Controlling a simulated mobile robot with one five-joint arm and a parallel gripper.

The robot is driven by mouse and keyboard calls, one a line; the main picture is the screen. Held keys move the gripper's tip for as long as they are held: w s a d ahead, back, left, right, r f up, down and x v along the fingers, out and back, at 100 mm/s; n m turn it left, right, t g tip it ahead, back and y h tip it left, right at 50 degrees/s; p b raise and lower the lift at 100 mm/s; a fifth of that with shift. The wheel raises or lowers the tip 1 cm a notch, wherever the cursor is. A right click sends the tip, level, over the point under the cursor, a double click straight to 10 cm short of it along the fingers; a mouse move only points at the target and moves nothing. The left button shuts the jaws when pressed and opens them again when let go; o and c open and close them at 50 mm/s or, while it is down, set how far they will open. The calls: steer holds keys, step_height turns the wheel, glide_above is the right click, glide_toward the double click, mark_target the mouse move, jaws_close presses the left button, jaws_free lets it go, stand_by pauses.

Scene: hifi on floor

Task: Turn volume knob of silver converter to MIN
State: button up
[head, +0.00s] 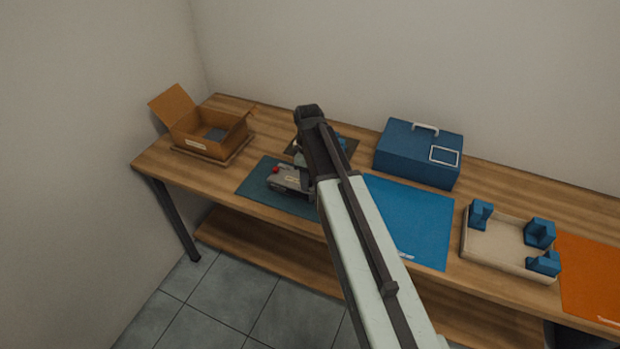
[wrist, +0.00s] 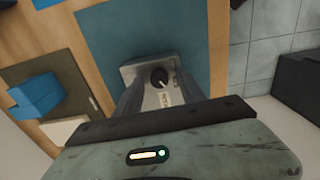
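The silver converter (head: 290,179) lies on a dark teal mat (head: 257,180), partly hidden behind my arm in the head view. A red part shows on its left end. In the wrist view the converter (wrist: 135,71) shows a black round knob (wrist: 159,77) with a light pointer mark; small lettering beside it is too small to read. My gripper (wrist: 159,85) is open, its two dark fingers apart on either side of the knob in the picture. I cannot tell whether they touch the converter. In the head view the fingertips are hidden.
A blue toolbox (head: 415,154) stands behind a blue mat (head: 425,215). An open cardboard box (head: 208,135) is at the left. A beige tray (head: 490,246) with blue blocks and an orange mat (head: 590,275) are at the right. The wooden table (head: 200,180) has bare room at front left.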

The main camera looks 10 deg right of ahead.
step_height(320, 180, up, 8)
steer(key=p, duration=0.8)
steer(key=shift+f, duration=0.1)
steer(key=s+m, duration=1.1)
steer(key=s, duration=0.3)
steer(key=shift+s+d, duration=0.2)
steer(key=shift+s, duration=0.05)
steer(key=shift+c, duration=0.4)
